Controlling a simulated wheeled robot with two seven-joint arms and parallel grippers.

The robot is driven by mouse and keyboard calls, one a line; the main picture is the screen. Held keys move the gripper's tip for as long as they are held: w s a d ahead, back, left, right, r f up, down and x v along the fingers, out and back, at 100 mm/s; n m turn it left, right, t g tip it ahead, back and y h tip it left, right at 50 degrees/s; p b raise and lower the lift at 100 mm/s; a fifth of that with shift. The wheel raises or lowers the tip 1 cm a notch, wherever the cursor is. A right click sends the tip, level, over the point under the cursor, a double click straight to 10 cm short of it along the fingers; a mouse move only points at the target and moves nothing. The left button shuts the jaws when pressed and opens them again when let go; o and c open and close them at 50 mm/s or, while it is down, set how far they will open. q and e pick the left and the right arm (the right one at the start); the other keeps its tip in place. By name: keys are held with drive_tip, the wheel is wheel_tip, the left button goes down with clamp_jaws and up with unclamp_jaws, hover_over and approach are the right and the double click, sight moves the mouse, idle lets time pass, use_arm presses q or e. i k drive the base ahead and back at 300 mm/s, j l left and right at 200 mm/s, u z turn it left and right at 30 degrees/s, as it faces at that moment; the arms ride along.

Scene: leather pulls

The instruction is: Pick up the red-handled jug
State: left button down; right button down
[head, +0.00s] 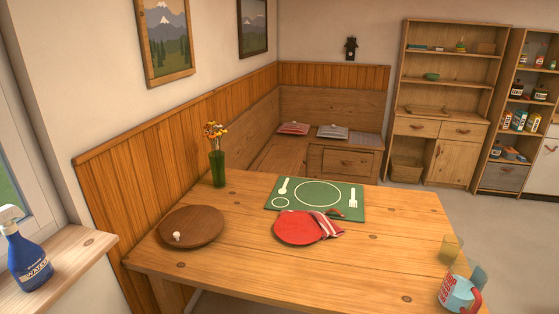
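A jug (455,293) with a light blue-grey body, a red label and a red handle (477,300) stands at the near right corner of the wooden table (330,270). Its handle is on the right side, and a pale blue translucent part (479,276) shows just behind it; I cannot tell if that belongs to the jug. Neither of my grippers is in the head view.
A yellowish glass (452,247) stands just behind the jug. A red plate with a striped cloth (295,228), a green placemat (270,200), a round wooden board (190,240) and a flower vase (217,168) are farther left. The table's front middle is clear.

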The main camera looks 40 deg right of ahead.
sight(464, 282)
drive_tip(key=z, duration=2.55)
